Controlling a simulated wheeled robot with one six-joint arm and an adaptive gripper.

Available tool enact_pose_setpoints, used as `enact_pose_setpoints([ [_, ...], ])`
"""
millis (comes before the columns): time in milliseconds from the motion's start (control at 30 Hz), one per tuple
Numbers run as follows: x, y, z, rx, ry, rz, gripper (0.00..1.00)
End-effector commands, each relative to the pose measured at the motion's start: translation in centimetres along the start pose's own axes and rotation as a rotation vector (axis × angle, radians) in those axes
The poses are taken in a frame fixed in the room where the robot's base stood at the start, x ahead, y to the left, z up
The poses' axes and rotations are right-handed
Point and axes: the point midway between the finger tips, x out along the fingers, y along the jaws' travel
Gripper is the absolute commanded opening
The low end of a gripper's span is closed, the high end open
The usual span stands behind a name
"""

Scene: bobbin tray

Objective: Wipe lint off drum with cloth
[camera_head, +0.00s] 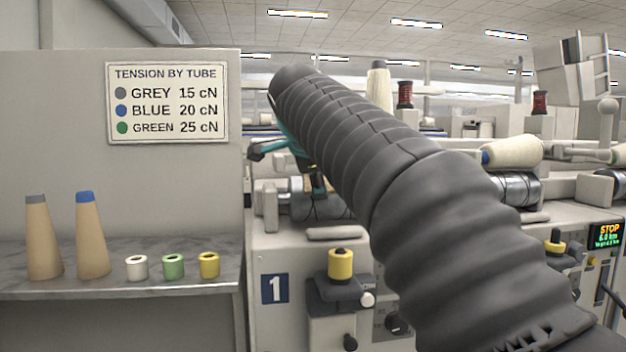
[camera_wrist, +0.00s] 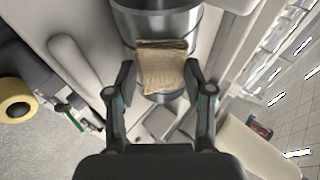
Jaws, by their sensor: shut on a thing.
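The tan folded cloth (camera_wrist: 163,72) is between the fingertips of my gripper (camera_wrist: 158,76) in the wrist view, and the gripper is shut on it. The shiny grey drum (camera_wrist: 157,24) lies just beyond, and the cloth overlaps its lower part in the picture. I cannot tell whether cloth and drum touch. In the camera_head view my gripper (camera_head: 287,150) shows only in part beside my arm, above the drum (camera_head: 302,207) of unit 1. I cannot make out lint on the drum.
A yellow bobbin-like piece (camera_head: 341,265) stands on the front of unit 1. On the left shelf (camera_head: 110,287) stand a grey-tipped tube (camera_head: 42,240), a blue-tipped tube (camera_head: 91,238) and small spools. A tension sign (camera_head: 168,103) hangs above. A cream cone (camera_head: 514,152) sits at right.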

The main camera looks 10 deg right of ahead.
Motion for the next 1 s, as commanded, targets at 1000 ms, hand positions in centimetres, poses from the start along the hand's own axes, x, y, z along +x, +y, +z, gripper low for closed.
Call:
enact_pose_setpoints([
  [1000, 1.1, 0.1, -3.8, 0.001, 0.001, 0.001, 0.24],
])
